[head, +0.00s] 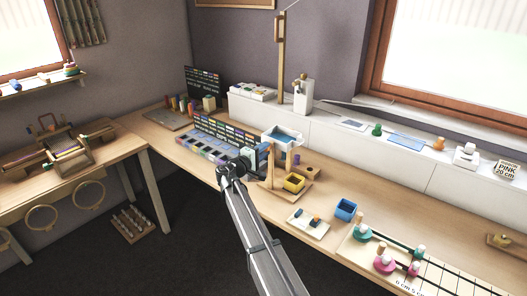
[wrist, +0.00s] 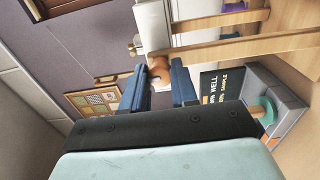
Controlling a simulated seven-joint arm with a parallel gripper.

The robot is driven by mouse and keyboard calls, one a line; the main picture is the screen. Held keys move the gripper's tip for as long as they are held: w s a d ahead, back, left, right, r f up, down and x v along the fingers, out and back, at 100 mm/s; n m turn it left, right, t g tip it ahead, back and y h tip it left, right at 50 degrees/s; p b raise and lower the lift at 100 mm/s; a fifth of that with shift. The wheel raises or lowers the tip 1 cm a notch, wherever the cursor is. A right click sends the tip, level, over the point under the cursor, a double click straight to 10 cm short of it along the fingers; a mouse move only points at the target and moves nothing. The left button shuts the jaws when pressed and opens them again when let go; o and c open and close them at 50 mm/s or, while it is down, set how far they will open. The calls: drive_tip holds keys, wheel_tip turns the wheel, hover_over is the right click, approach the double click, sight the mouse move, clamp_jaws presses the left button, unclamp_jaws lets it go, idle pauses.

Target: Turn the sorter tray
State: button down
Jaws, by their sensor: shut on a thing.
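The sorter tray appears to be the pale blue and white open tray (head: 285,134) at the top of a wooden stand (head: 271,172) near the middle of the table. In the wrist view, a white panel (wrist: 152,24) that seems to be the tray's side stands beyond my fingertips, with wooden posts (wrist: 240,46) to the right. My gripper (head: 262,156) is at the tray's left side. Its two dark blue fingers (wrist: 161,78) are shut on a small brown wooden knob (wrist: 160,70). The fingers partly hide the knob, and its join to the tray is unclear.
A compartment case (head: 205,143) lies left of my gripper. Pegs and rails (head: 385,257) fill the right front. A white ledge (head: 350,140) runs behind.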

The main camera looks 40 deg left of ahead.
drive_tip(key=shift+m, duration=3.8)
drive_tip(key=c, duration=0.9)
unclamp_jaws()
drive_tip(key=s, duration=1.4)
